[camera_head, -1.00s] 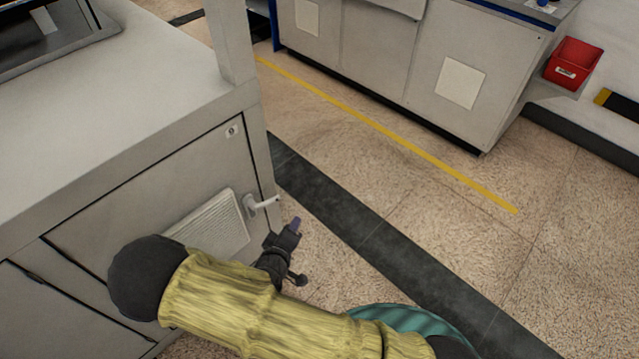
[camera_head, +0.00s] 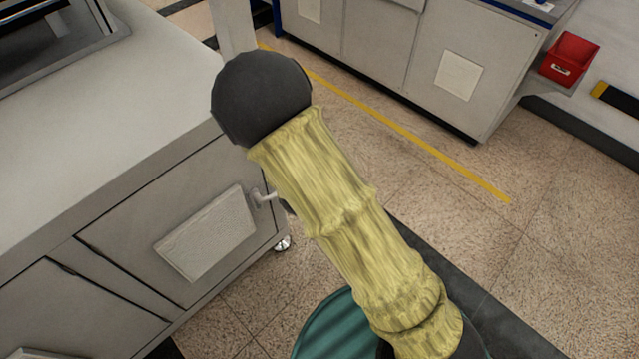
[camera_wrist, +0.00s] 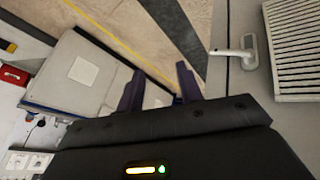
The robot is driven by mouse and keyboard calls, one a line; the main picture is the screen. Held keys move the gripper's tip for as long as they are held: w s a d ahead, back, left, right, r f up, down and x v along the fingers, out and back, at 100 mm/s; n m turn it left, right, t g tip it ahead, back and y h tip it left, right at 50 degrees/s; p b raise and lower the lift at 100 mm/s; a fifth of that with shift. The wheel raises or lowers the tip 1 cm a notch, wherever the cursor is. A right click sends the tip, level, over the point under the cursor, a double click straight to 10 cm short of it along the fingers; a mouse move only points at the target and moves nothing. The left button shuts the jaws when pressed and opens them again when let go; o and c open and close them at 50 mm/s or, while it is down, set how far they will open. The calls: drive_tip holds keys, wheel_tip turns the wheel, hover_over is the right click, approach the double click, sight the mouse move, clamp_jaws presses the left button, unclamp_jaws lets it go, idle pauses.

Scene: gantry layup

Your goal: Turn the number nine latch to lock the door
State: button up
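The latch (camera_head: 264,197) is a pale lever handle on the grey cabinet door (camera_head: 150,232), beside a vented panel. It is partly hidden behind my arm in the head view, and the number nine label is not visible now. The wrist view shows the latch (camera_wrist: 236,52) whole, with its lever pointing left. My gripper (camera_wrist: 158,82) has two purple fingers spread apart with nothing between them. The latch lies to the right of the fingers in that view, apart from them. My gripper is hidden behind my arm in the head view.
The vented panel (camera_head: 208,232) sits next to the latch. A second grey cabinet (camera_head: 420,60) with a red bin (camera_head: 570,58) on its side stands across the aisle. The speckled floor (camera_head: 540,220) between them is open, with a yellow line (camera_head: 420,140).

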drive_tip(key=shift+s+d+r+p, duration=0.15)
drive_tip(key=shift+d+r+p, duration=0.05)
drive_tip(key=shift+r, duration=0.35)
drive_tip(key=shift+s+d+r+p, duration=0.1)
drive_tip(key=shift+d+r+p, duration=0.1)
drive_tip(key=shift+r, duration=0.35)
drive_tip(key=c, duration=0.3)
drive_tip(key=shift+w+a+f+g+b, duration=0.15)
drive_tip(key=shift+a+f+g+b, duration=0.05)
drive_tip(key=shift+f+g+b, duration=0.1)
drive_tip(key=c, duration=0.3)
drive_tip(key=w+a+f+b, duration=0.1)
drive_tip(key=a+f+g+y+b, duration=0.1)
drive_tip(key=a, duration=0.1)
drive_tip(key=w+a+f+g+y+b, duration=0.1)
drive_tip(key=a+f, duration=0.1)
drive_tip(key=shift+w+a+f+n, duration=0.1)
drive_tip(key=shift+w+a+n, duration=0.05)
drive_tip(key=shift+w+n, duration=0.2)
clamp_jaws()
drive_tip(key=w+a+r+n+g+y+b, duration=0.2)
drive_tip(key=w+g+b, duration=0.3)
drive_tip(key=w, duration=0.4)
drive_tip(key=shift+a+r+n+y+b, duration=0.15)
drive_tip(key=shift+a+n+y+b, duration=0.35)
drive_tip(key=shift+a+n+b, duration=0.35)
